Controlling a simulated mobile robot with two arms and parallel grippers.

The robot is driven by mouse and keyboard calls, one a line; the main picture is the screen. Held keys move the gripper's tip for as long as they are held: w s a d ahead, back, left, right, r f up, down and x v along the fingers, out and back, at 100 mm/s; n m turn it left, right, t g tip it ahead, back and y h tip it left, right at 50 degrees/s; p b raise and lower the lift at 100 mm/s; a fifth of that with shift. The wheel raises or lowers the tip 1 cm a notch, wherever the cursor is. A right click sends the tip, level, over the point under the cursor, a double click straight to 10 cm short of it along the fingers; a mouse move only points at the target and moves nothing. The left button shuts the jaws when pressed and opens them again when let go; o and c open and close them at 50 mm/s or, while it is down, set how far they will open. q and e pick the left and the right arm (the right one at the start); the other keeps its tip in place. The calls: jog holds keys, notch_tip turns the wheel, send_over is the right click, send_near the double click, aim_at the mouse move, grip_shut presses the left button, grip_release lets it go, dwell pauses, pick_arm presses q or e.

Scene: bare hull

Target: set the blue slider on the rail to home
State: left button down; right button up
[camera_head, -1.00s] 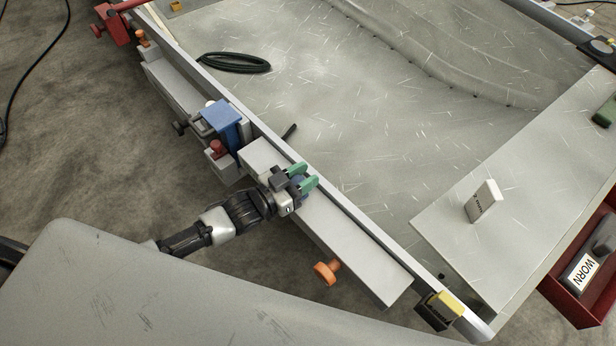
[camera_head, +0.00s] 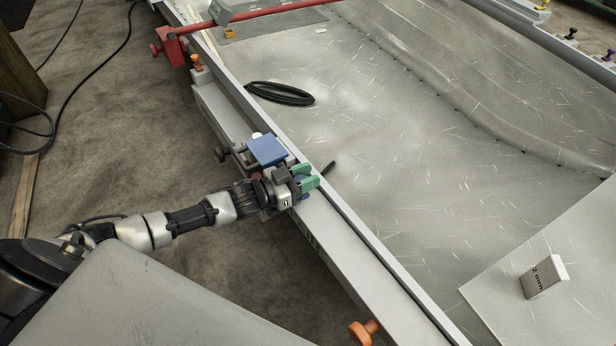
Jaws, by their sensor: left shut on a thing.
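The long grey rail (camera_head: 365,262) runs diagonally along the near edge of the bare metal panel. My left gripper (camera_head: 305,180), with green fingertips, is over the rail and shut on a small blue part (camera_head: 299,180), seemingly the blue slider; the fingers hide most of it. Just up the rail, close to the gripper, is a grey fixture with a square blue top (camera_head: 267,150). I cannot tell whether the held part touches that fixture. No home mark can be made out. My right gripper is not in view.
A thin black rod (camera_head: 328,167) sticks out over the panel beside the gripper. An orange knob (camera_head: 363,331) is on the lower rail side, and a red clamp (camera_head: 172,46) is at the far end.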

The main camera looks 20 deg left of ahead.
pick_arm(q)
jog(key=shift+w+a+r, duration=0.15)
jog(key=shift+w+a, duration=0.05)
jog(key=shift+a, duration=0.05)
jog(key=c, duration=0.8)
grip_release()
jog(key=shift+s, duration=0.1)
jog(key=shift+s+a, duration=0.1)
jog(key=shift+s, duration=0.05)
jog(key=p+v, duration=0.1)
jog(key=v, duration=0.9)
jog(key=shift+s+a, duration=0.15)
jog(key=shift+a, duration=0.05)
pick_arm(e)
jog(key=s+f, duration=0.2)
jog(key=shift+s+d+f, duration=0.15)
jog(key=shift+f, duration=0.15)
